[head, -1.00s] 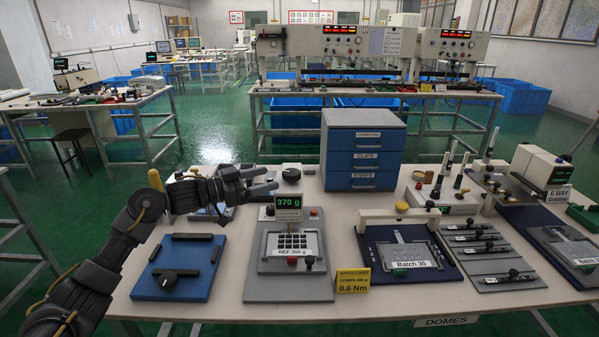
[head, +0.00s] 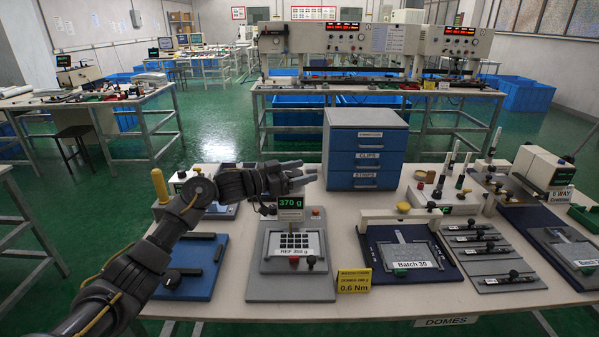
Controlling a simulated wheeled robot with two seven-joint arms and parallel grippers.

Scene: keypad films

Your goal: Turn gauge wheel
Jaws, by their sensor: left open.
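The gauge (head: 290,202) has a green-lit display reading 370 g, standing on a grey fixture (head: 290,285) with a keypad and a card reading "REF 350 g". A dark round knob (head: 311,261) and a red knob (head: 294,262) sit at the fixture's front; I cannot tell for certain which part is the gauge wheel. My left gripper (head: 304,172) is open and empty, its fingers pointing right, just above the display in the picture. It appears to touch nothing. My right gripper is out of view.
A blue plate with black bars (head: 205,262) lies left of the gauge, partly behind my left arm. A yellow card (head: 353,281) reads 0.6 Nm. The Batch 30 fixture (head: 408,262) stands right, and a blue drawer cabinet (head: 365,150) behind.

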